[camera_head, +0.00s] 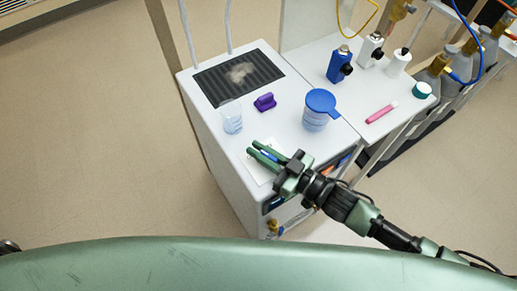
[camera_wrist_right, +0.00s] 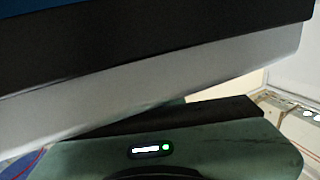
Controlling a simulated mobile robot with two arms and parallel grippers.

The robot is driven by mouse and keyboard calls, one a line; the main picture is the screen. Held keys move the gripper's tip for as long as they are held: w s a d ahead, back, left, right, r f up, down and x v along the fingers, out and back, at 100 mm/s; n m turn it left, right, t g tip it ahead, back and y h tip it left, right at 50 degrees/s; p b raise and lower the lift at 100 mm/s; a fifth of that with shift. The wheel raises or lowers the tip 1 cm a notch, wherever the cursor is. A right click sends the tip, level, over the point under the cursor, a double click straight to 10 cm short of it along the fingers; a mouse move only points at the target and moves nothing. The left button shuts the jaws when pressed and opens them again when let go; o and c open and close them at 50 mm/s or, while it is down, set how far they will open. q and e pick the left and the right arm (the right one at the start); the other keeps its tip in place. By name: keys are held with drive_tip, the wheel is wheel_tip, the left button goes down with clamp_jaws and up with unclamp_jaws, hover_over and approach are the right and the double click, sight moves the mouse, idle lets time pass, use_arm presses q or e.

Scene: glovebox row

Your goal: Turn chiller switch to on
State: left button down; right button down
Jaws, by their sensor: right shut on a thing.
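The chiller appears to be the white cabinet (camera_head: 203,122) with a dark grille in its top. My right gripper (camera_head: 257,151) is over the front part of the cabinet top, above a pale plate (camera_head: 257,172). Its two green fingers are shut on a small blue thing (camera_head: 268,155), mostly hidden between them. I cannot tell whether this is the chiller switch, or which way a switch is set.
A clear beaker (camera_head: 232,118), a purple block (camera_head: 265,102) and a blue-lidded jar (camera_head: 316,113) stand on the cabinet top. The bench at right holds a blue bottle (camera_head: 339,66), white bottles and a pink marker (camera_head: 381,112). Gas cylinders stand farther right. The left floor is clear.

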drive_tip(key=m+t+h, duration=0.1)
drive_tip(key=m+t+h+p, duration=0.1)
drive_tip(key=shift+w+d+t, duration=0.15)
drive_tip(key=shift+t, duration=0.25)
drive_tip(key=shift+w+d+m+t+h, duration=0.1)
drive_tip(key=shift+w+m+t+h, duration=0.05)
drive_tip(key=shift+m+t+h, duration=0.35)
drive_tip(key=shift+w+d+m+t+h, duration=0.1)
drive_tip(key=shift+m+t+h, duration=0.3)
drive_tip(key=shift+m+h, duration=0.15)
drive_tip(key=c, duration=1.5)
unclamp_jaws()
